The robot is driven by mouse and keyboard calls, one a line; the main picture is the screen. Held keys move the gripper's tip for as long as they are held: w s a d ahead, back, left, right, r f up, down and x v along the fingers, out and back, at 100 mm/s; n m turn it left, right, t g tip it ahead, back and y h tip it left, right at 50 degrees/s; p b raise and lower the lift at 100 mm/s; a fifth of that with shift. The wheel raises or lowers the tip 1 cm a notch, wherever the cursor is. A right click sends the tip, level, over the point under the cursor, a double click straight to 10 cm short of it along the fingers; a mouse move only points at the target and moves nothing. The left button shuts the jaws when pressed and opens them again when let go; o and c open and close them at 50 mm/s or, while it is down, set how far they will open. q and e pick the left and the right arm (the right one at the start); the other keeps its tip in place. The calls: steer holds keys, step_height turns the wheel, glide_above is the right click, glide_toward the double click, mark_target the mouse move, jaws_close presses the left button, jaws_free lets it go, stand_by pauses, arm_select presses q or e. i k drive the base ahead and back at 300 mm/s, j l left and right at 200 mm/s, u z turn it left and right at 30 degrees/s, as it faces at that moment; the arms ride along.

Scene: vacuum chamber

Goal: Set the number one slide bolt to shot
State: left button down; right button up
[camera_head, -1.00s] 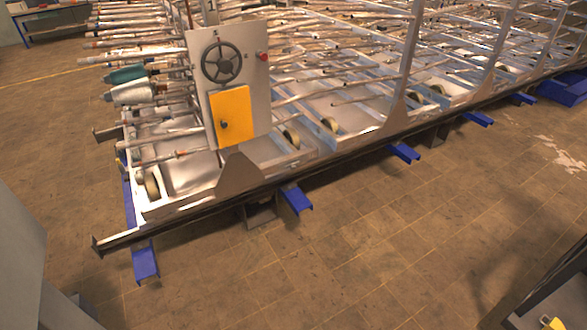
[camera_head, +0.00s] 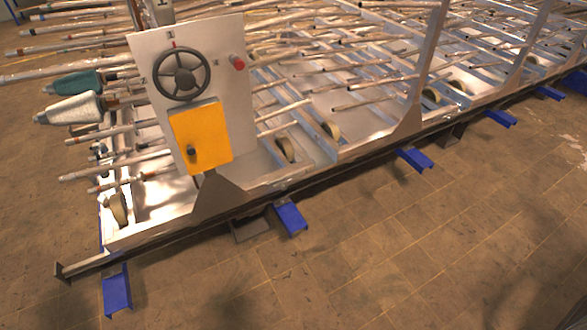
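A light grey upright panel (camera_head: 221,88) stands at the near left end of a long metal rack. It carries a dark round handwheel (camera_head: 182,74), a red knob (camera_head: 238,62) and a yellow-orange door (camera_head: 203,138) with a dark knob (camera_head: 192,151). I cannot make out a slide bolt or a number one label on it in this view. Neither of my grippers is in view.
The long rack (camera_head: 360,150) holds many rods, and several rod ends stick out at the left beside a green cone (camera_head: 74,84) and a white cone (camera_head: 70,109). Blue feet (camera_head: 290,218) jut out along its near edge. The brown tiled floor (camera_head: 400,260) in front is clear.

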mark_target(284, 187)
steer(key=i+l, duration=0.15)
steer(key=i, duration=0.7)
steer(key=l+z, duration=0.05)
